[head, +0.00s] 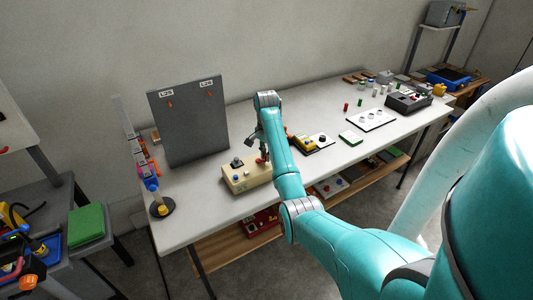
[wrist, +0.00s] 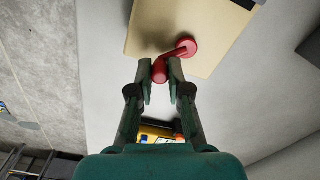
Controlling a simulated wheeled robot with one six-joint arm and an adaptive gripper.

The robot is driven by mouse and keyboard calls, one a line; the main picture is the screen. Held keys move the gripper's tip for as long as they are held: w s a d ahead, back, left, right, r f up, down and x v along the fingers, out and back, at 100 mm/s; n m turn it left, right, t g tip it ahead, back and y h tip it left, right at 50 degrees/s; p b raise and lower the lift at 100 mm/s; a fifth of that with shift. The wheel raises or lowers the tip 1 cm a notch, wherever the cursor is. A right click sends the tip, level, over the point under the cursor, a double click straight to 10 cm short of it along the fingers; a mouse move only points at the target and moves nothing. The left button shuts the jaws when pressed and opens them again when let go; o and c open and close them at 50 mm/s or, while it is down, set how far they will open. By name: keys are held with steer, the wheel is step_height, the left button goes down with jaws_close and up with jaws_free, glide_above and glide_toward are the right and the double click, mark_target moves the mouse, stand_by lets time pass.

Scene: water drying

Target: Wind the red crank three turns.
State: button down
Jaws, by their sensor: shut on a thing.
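The red crank (wrist: 186,47) is on a beige box in the wrist view. Its round hub sits on the box face, and its arm runs down and left to a red handle (wrist: 160,70). My gripper (wrist: 160,72) is shut on that handle, with one finger on each side. In the head view, the beige box (head: 238,181) stands on the white table, and my gripper (head: 263,150) reaches down at its right end. The crank shows there only as a small red spot (head: 261,160), partly hidden by my gripper.
A grey panel (head: 190,120) stands behind the box. A yellow device (head: 303,144) is close to the right of my gripper. A round dark stand (head: 162,209) is at the table's left end. Bare white table (head: 210,205) lies in front of the box.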

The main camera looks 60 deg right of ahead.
steer(key=shift+a+m, duration=0.35)
steer(key=shift+m, duration=0.75)
steer(key=c, duration=1.1)
jaws_free()
